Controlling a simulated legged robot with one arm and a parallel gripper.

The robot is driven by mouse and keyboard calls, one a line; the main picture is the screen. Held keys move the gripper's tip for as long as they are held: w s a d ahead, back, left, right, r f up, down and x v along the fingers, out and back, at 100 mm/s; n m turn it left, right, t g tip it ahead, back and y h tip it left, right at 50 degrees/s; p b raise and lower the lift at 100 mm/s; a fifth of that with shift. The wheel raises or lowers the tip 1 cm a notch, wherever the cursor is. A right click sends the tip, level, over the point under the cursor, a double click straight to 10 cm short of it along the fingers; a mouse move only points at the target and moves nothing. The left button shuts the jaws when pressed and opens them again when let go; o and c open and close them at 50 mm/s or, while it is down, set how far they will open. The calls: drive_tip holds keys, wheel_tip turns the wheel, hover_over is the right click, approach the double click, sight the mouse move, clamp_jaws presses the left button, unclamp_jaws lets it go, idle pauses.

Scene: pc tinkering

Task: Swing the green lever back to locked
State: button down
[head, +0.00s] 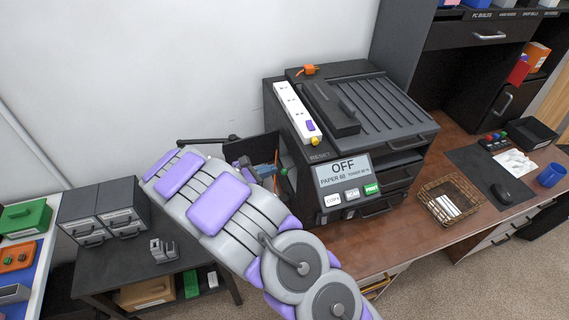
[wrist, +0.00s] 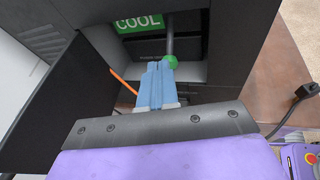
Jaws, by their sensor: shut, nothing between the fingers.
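The green lever knob (wrist: 170,62) sits at the end of a dark rod inside the printer's open side bay. In the head view the green knob (head: 284,171) is a small spot beside my gripper. My gripper (wrist: 160,66) is shut, with its blue fingers together and empty. Its fingertips are at the knob, just left of it in the wrist view; I cannot tell whether they touch. In the head view my gripper (head: 268,170) reaches into the bay, mostly hidden by my arm. The black printer (head: 400,125) shows "OFF" on its screen.
The bay's open door (wrist: 60,105) stands at the left in the wrist view. A green "COOL" sign (wrist: 138,22) and an orange cable (wrist: 124,80) are inside the bay. A wire basket (head: 452,200) stands on the brown desk (head: 350,246) right of the printer.

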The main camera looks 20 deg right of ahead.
sight(282, 171)
drive_tip(key=shift+d+f, duration=0.5)
drive_tip(key=shift+d, duration=0.3)
drive_tip(key=shift+d+f, duration=0.45)
drive_tip(key=shift+d, duration=0.3)
drive_tip(key=shift+d+f+b, duration=0.2)
drive_tip(key=shift+d+f, duration=0.15)
drive_tip(key=shift+f, duration=0.2)
drive_tip(key=shift+d+f+b, duration=0.15)
drive_tip(key=shift+d+f, duration=0.2)
drive_tip(key=shift+f, duration=0.2)
